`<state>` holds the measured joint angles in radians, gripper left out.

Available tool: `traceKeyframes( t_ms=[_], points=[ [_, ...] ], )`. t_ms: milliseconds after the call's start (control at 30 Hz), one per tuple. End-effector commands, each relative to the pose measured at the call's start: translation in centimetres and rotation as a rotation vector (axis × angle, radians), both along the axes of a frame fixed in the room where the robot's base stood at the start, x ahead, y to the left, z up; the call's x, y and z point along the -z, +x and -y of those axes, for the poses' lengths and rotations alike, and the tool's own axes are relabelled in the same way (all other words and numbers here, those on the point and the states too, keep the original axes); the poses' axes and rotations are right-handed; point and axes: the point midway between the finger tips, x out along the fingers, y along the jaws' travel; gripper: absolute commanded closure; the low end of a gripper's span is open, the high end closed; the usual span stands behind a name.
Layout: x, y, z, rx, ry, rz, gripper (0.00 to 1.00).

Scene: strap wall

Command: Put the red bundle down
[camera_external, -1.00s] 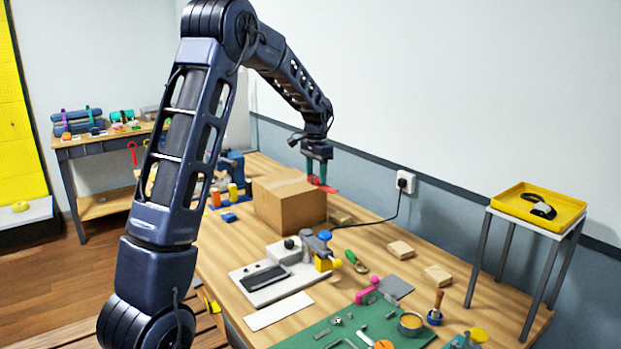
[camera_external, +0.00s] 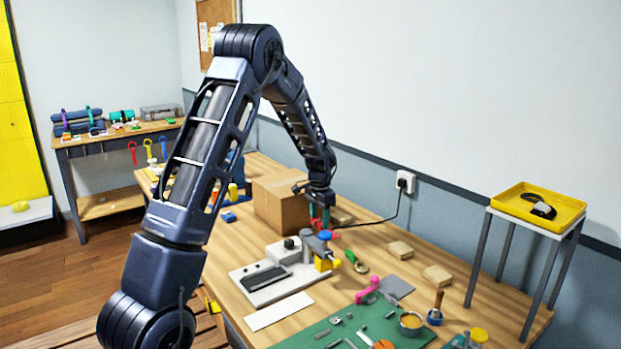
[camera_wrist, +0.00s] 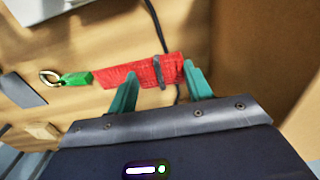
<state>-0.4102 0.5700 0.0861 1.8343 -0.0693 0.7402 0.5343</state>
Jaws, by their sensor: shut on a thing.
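The red bundle (camera_wrist: 135,74) is a long red roll with a dark grey band (camera_wrist: 160,70) around it. It lies across between the teal fingers of my gripper (camera_wrist: 160,88) in the wrist view. My gripper is shut on it. In the external view my gripper (camera_external: 320,213) points down just right of the cardboard box, low over the wooden bench. Only a small bit of red (camera_external: 335,237) shows there, behind the blue-topped bench tool. Whether the bundle touches the bench top cannot be told.
The cardboard box (camera_external: 281,203) stands close beside my gripper. A blue-topped tool (camera_external: 316,247) stands in front. A green-handled piece with a ring (camera_wrist: 72,79) lies near the bundle's left end. A black cable (camera_wrist: 158,28) runs behind the bundle. Wooden blocks (camera_external: 400,249) lie right.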

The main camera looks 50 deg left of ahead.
Motion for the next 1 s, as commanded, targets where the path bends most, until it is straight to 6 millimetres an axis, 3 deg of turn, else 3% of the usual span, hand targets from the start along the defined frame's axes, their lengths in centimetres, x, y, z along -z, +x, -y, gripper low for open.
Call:
traceKeyframes(
  t_ms=[167,467,867,900,1000],
  points=[
    [0.8,0.0,0.0,0.0,0.0,0.0,0.73],
    [4.5,0.0,0.0,0.0,-0.001,-0.001,0.73],
    [4.9,0.0,0.0,0.0,0.0,0.0,0.73],
    [4.9,0.0,0.0,0.0,0.0,0.001,0.44],
    [4.9,0.0,0.0,0.0,0.0,0.001,0.28]
  ],
)
